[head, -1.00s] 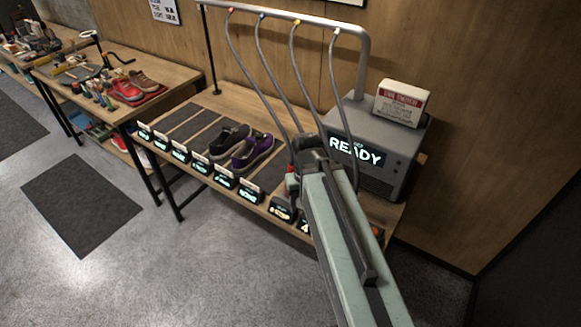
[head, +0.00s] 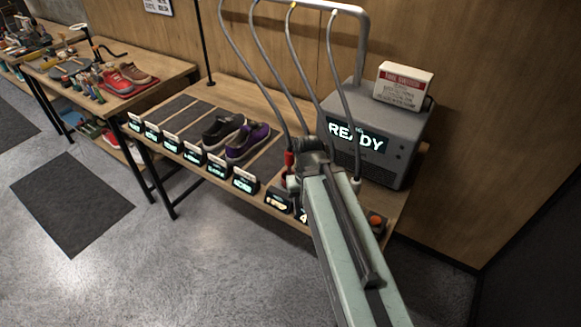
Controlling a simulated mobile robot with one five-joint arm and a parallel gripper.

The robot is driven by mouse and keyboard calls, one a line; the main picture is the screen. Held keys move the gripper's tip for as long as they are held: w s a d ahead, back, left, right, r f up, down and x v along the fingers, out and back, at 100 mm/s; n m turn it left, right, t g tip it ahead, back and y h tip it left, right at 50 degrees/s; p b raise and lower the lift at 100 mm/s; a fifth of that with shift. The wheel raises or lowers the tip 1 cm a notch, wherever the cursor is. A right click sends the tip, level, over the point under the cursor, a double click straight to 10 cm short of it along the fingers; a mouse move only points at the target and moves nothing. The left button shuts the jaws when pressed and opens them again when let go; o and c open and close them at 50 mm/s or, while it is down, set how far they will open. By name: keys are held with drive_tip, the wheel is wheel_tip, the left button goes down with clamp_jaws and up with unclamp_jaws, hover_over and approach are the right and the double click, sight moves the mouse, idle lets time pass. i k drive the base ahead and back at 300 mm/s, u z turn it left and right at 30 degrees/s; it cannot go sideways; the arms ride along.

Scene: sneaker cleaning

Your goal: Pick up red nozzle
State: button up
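The red nozzle (head: 289,159) shows as a small upright red piece beside the left side of my arm's end, near the bench's front edge. A grey hose runs down towards it from the overhead rail. My arm reaches forward from the bottom right, and its end with my gripper (head: 311,152) is right beside the red nozzle. The wrist hides the fingers, so I cannot tell whether they are open or touch the nozzle.
A grey machine reading "READY" (head: 396,150) stands behind my arm, with a red-and-white box (head: 402,86) on top. Dark and purple sneakers (head: 248,142) sit left on the bench (head: 262,92). Small lit signs (head: 217,166) line its front edge. Several other hoses hang close to my arm.

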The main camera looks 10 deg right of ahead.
sight(289, 157)
drive_tip(key=z, duration=1.6)
drive_tip(key=k, duration=1.2)
drive_tip(key=u, duration=1.15)
drive_tip(key=i, duration=1.5)
drive_tip(key=z, duration=0.05)
